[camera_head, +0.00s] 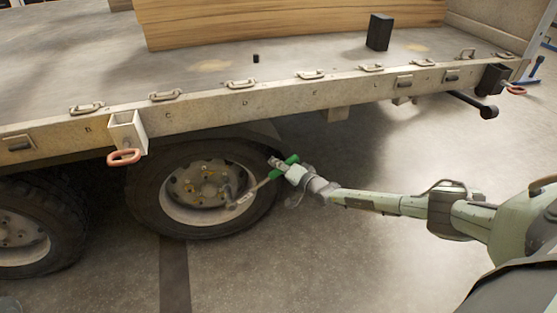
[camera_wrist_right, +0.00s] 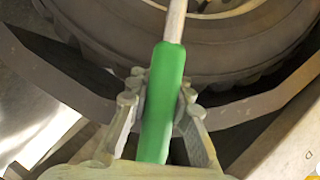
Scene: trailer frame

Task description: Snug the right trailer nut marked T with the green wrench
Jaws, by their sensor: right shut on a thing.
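My right gripper (camera_head: 287,168) is shut on the green handle of the wrench (camera_head: 270,178). The wrench's grey shaft runs down and left from the grip, and its far end is over the lower right of the wheel hub (camera_head: 197,183). I cannot tell whether it touches a nut. Several nuts show on the hub, but no T mark is readable. In the right wrist view the green handle (camera_wrist_right: 161,105) lies between the fingers, with its shaft pointing at the wheel. My left gripper is not in view.
The tyre (camera_head: 150,212) surrounds the hub beneath the trailer's side rail (camera_head: 215,105). A bracket with a red loop (camera_head: 124,157) hangs from the rail at upper left. A second wheel (camera_head: 30,240) stands at far left. The floor (camera_head: 330,260) in front is clear.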

